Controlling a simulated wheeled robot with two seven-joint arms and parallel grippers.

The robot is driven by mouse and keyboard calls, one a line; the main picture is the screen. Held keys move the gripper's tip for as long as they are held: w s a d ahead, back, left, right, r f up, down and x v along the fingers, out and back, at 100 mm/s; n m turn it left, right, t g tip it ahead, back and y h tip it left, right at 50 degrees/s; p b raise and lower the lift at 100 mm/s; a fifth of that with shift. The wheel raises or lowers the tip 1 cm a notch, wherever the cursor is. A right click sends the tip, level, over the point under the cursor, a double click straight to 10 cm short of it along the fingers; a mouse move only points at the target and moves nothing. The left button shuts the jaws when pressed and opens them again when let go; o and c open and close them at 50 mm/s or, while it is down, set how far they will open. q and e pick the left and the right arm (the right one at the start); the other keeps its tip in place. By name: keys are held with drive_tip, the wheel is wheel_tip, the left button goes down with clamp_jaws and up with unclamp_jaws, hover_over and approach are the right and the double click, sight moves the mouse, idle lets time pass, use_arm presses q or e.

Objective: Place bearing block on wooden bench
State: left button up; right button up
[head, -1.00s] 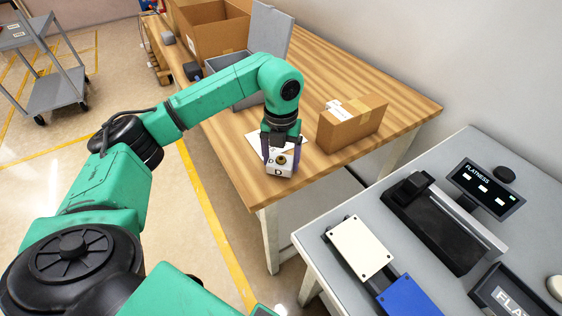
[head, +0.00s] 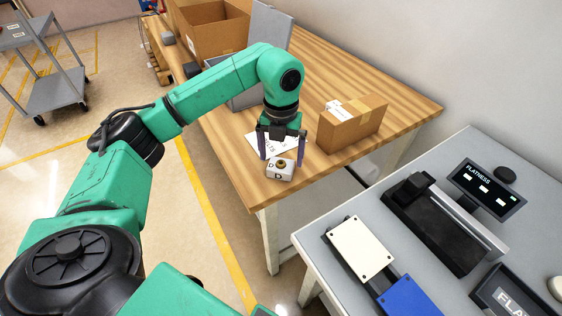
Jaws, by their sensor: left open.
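The bearing block (head: 280,169) is a small white block with a brass-coloured round insert on top and the letter D on its sides. It rests on the wooden bench (head: 330,82), near the bench's front corner. My left gripper (head: 281,157) is open just above and behind the block, with its two purple fingers apart. It holds nothing. A white sheet with printed letters (head: 262,146) lies on the bench behind the block, partly hidden by the gripper. My right gripper is out of view.
A closed cardboard box (head: 352,124) stands right of the gripper. An open cardboard box (head: 212,32) and a grey bin (head: 243,98) stand farther back. A grey table (head: 330,205) with flatness gauge equipment is at the right. A grey cart (head: 55,90) stands far left.

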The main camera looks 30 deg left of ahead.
sight(280, 163)
use_arm(q)
wheel_tip(280, 163, up, 9)
drive_tip(key=shift+s+f, duration=0.1)
idle(0.5)
